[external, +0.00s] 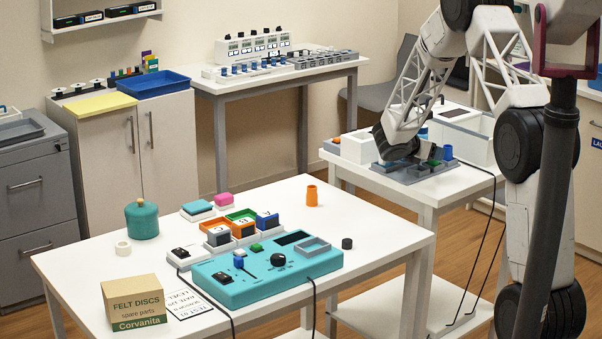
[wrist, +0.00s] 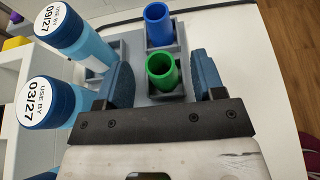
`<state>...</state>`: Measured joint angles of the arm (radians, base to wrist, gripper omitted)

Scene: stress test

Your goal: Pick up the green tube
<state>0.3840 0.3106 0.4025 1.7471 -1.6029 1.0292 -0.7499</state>
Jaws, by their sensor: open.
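The green tube (wrist: 163,72) stands in a grey rack (wrist: 138,72) in the wrist view, its round open mouth facing the camera. My gripper (wrist: 165,80) is open, with one blue finger on each side of the green tube. Gaps show between the tube and both fingers. The tube's lower part is hidden in the rack. In the external view my arm reaches over the small white table (external: 475,183) at the right, where the fingertips are hard to make out.
A blue tube (wrist: 158,25) stands right behind the green one. Two light-blue bottles with "USE BY" labels, one marked 09/27 (wrist: 75,32) and one 03/27 (wrist: 45,103), are close to the left finger. A larger table (external: 85,268) with a turquoise control box (external: 250,285) stands in front.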

